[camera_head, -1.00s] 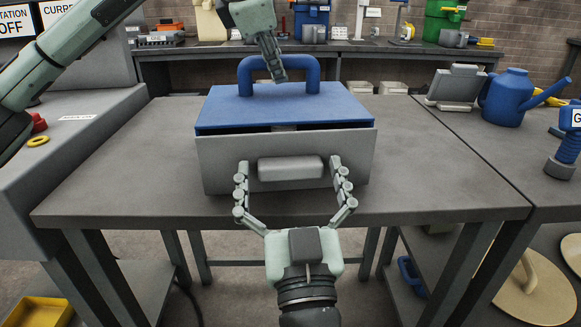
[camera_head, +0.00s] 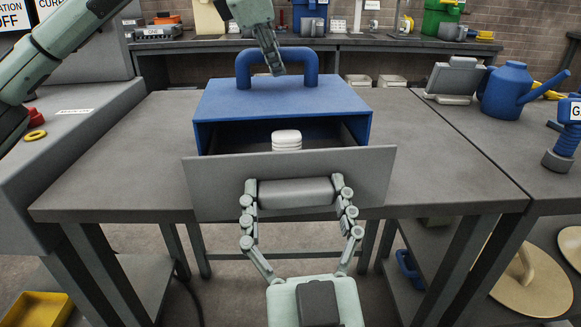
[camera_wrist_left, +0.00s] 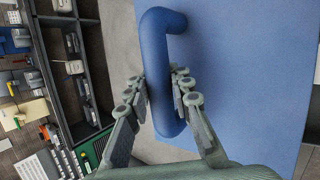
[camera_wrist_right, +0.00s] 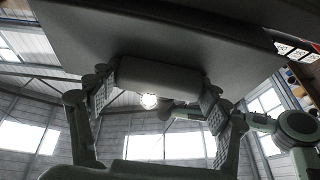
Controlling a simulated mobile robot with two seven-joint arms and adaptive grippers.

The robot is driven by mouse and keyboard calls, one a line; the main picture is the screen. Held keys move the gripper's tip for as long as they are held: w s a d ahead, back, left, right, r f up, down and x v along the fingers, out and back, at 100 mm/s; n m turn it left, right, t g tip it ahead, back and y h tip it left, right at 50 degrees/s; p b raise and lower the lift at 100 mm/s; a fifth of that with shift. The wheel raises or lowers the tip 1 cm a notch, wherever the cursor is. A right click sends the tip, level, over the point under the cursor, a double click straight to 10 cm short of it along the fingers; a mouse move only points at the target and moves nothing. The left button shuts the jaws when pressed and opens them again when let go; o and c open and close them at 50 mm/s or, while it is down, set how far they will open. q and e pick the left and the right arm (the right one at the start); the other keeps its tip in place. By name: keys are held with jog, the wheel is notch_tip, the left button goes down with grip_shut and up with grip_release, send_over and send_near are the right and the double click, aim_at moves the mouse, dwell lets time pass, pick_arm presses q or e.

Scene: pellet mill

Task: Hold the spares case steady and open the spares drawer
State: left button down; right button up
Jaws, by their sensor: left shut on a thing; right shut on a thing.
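The blue spares case (camera_head: 282,99) stands on the grey table. My left gripper (camera_head: 276,68) is shut on the blue handle (camera_head: 311,66) on its top; the left wrist view shows the fingers on both sides of the handle bar (camera_wrist_left: 158,75). The grey-fronted spares drawer (camera_head: 370,175) is pulled partly out towards me. A white stacked item (camera_head: 286,140) shows inside. My right gripper (camera_head: 295,192) is shut on the drawer's grey pull (camera_head: 296,191), with a finger at each end; the right wrist view also shows the pull (camera_wrist_right: 160,76) between the fingers.
The grey table (camera_head: 120,160) is clear on both sides of the case. A blue watering can (camera_head: 507,97) and a grey device (camera_head: 453,80) stand at the right. A yellow ring (camera_head: 35,135) lies at the left. A back bench (camera_head: 350,45) holds several items.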

jog(key=s, duration=0.2)
jog(key=shift+s+d+f, duration=0.1)
jog(key=shift+s, duration=0.3)
jog(key=o, duration=1.7)
jog(key=shift+w, duration=0.1)
jog(key=w, duration=1)
jog(key=shift+w+a, duration=0.1)
jog(key=shift+a, duration=0.3)
jog(key=a+v, duration=0.1)
jog(key=v, duration=1.1)
jog(key=w+d+f+g+h, duration=0.3)
jog(key=d+f+g, duration=0.1)
jog(key=d+f, duration=0.4)
jog(key=w+d+f+m+g+h, duration=0.1)
jog(key=w+d+f+g+h, duration=0.2)
jog(key=f, duration=1)
jog(key=d+g, duration=0.2)
jog(key=d, duration=0.3)
jog(key=shift+w, duration=0.4)
jog(key=shift+d, duration=0.1)
